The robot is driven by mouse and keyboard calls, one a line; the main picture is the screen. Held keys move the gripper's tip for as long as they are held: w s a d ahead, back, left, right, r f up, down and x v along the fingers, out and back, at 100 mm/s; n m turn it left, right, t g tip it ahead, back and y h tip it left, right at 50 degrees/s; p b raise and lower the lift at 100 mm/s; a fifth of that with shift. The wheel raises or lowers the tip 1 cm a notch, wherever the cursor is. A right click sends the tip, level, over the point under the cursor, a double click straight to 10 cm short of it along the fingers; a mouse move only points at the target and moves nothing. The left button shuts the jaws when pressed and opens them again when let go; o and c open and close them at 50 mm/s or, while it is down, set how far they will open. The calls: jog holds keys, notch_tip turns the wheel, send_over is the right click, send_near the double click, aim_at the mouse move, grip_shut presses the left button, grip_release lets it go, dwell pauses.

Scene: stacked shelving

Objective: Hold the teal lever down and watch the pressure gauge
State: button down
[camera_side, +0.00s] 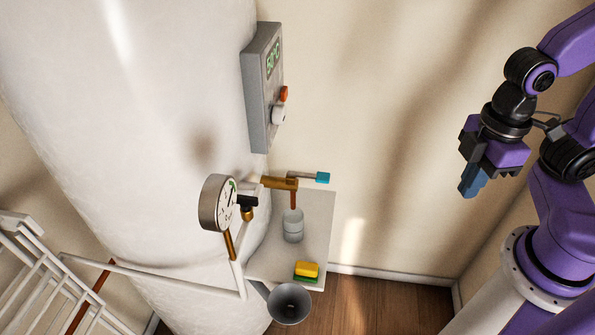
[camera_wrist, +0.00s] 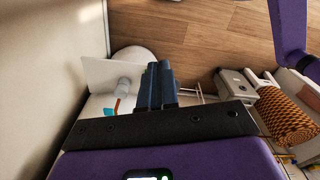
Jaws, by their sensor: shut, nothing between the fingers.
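The teal lever (camera_side: 322,178) tips a thin grey arm on a brass valve (camera_side: 280,183), which sticks out from a large white tank. The lever looks about level. A small teal patch (camera_wrist: 109,112) shows left of my fingers in the wrist view. The round pressure gauge (camera_side: 219,203) sits left of the valve with its face angled right; its needle is visible, but the reading is too small to tell. My gripper (camera_side: 471,188) is well to the right of the lever and apart from it, its blue fingers together and empty. The fingers (camera_wrist: 157,72) also show in the wrist view.
A pale cup (camera_side: 293,226) stands below the valve on a white shelf (camera_side: 318,225). A yellow-green sponge (camera_side: 307,270) lies near its front edge, and a grey bucket (camera_side: 289,303) is below. A control box (camera_side: 262,90) is above. Open space separates the lever and my gripper.

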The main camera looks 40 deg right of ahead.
jog(key=w+a+r+n, duration=0.1)
jog(key=w+a+n, duration=0.25)
jog(key=w, duration=0.35)
jog(key=w+a+r+n, duration=0.1)
jog(key=w+a+n, duration=0.25)
jog(key=w, duration=0.35)
jog(key=n, duration=0.7)
send_over(324, 176)
jog(key=shift+w+r, duration=0.1)
jog(key=shift+r, duration=0.2)
notch_tip(324, 176, down, 14)
jog(key=shift+d+f, duration=0.1)
